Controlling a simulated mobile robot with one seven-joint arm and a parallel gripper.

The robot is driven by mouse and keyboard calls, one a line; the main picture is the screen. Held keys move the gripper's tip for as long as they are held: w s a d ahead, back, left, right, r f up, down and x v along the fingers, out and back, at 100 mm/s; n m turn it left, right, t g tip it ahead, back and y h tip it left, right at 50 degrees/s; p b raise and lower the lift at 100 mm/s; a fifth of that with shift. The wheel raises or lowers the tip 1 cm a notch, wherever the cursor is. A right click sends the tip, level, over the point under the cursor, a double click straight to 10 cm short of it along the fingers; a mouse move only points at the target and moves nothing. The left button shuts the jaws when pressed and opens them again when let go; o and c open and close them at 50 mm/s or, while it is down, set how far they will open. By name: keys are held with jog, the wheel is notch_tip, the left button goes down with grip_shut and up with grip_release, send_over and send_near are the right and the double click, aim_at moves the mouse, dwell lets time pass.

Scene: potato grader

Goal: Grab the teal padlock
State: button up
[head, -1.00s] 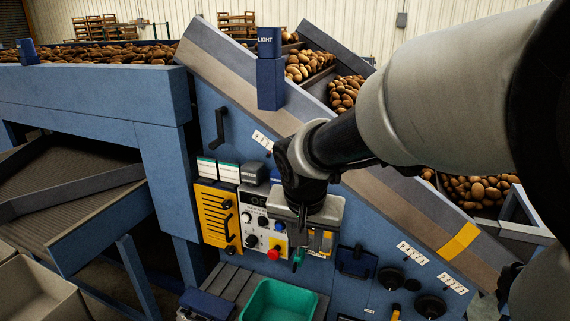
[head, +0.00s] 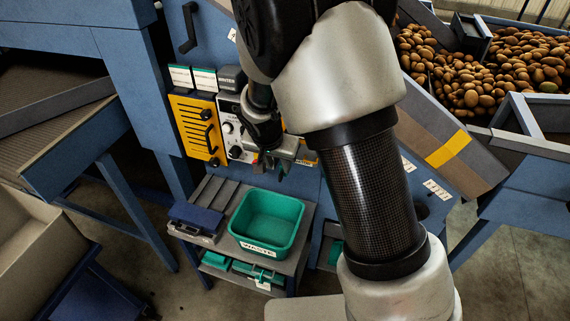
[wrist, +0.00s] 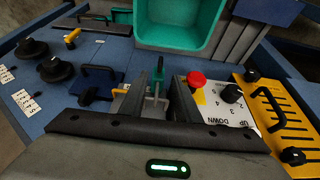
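My gripper (wrist: 157,88) is open in the wrist view, its two dark fingers apart and pointing toward the blue panel. A small teal piece (wrist: 155,101), which looks like the teal padlock, shows between the fingers; its outline is partly hidden, and I cannot tell whether a finger touches it. It sits left of the red button (wrist: 196,79). In the head view my gripper (head: 278,172) is in front of the lower control panel, above the teal bin, and the padlock cannot be made out there.
The teal bin (head: 291,205) stands on a grey cart (head: 218,190) below my gripper, beside a blue scale (head: 196,217). A yellow panel (head: 196,128) with black handles is left of my gripper. In the wrist view, black knobs (wrist: 55,69) and a dark blue handle plate (wrist: 97,84) stick out.

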aim_at(281, 173)
jog(key=x, duration=0.5)
jog(key=shift+s+f, duration=0.1)
jog(key=shift+f, duration=0.3)
grip_shut()
